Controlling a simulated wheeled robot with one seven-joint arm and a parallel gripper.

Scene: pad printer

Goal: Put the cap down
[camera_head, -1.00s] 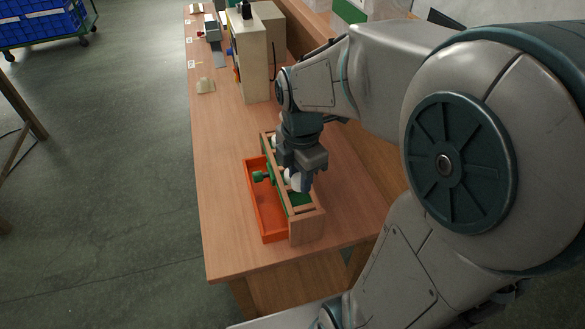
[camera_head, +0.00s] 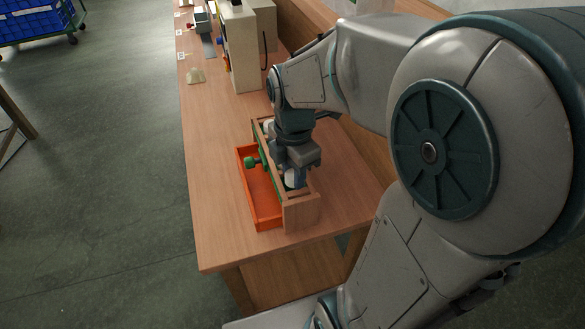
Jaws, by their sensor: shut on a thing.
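My gripper (camera_head: 298,170) points down over the wooden holder (camera_head: 302,211) near the front of the bench. It is shut on a white cap (camera_head: 292,181), which shows only in part below the fingers. The cap is at the holder's top, and I cannot tell whether it touches the holder. Another white piece (camera_head: 267,125) shows at the holder's far end.
An orange tray (camera_head: 265,224) lies along the holder's left side. A cream machine (camera_head: 241,50) stands farther back on the wooden bench (camera_head: 213,145). A small beige piece (camera_head: 196,76) lies at its left. The bench's left strip is clear.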

